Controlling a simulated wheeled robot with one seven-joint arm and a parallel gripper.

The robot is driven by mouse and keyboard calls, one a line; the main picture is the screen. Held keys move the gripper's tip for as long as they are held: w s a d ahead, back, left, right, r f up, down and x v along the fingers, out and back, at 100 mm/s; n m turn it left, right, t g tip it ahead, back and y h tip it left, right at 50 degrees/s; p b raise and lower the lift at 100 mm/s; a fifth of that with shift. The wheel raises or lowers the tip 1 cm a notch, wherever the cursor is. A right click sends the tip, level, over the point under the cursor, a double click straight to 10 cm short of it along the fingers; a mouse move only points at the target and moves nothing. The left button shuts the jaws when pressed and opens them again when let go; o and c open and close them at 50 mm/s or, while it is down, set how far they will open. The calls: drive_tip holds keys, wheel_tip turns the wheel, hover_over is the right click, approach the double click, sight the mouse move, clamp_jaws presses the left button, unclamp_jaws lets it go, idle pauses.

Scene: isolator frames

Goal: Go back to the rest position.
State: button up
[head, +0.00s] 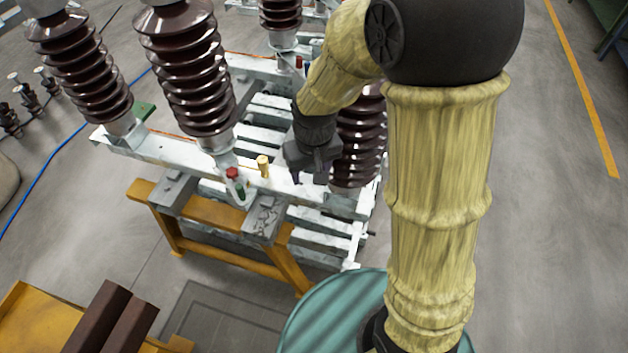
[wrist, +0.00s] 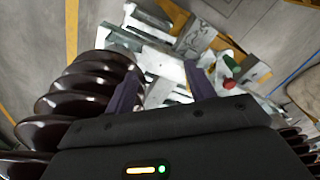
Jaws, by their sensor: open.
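My gripper (head: 311,174) hangs over the white metal isolator frame (head: 150,149), close to the right-hand brown insulator (head: 358,150). In the wrist view my gripper (wrist: 162,84) shows two purple fingers spread apart with nothing between them. My arm, in a yellowish cover, reaches in from the right of the head view and hides part of the frame and the insulator. The isolator frame (wrist: 160,58) also shows beyond the fingers in the wrist view.
Several ribbed insulators (head: 185,75) rise from the frame. A red-capped green part (head: 236,184) and a brass cylinder (head: 263,166) stand on its near side. An orange stand (head: 190,233) supports it. A yellow bench (head: 35,320) with brown bars is lower left. Open floor (head: 555,220) lies right.

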drive_tip(key=shift+s+d, duration=0.3)
drive_tip(key=shift+d, duration=0.05)
drive_tip(key=s+d+r+m, duration=0.1)
drive_tip(key=s+d, duration=0.2)
drive_tip(key=d, duration=0.2)
drive_tip(key=s+d+r+m+t, duration=0.1)
drive_tip(key=s+d+r+m, duration=0.1)
drive_tip(key=d, duration=0.4)
drive_tip(key=shift+s, duration=0.8)
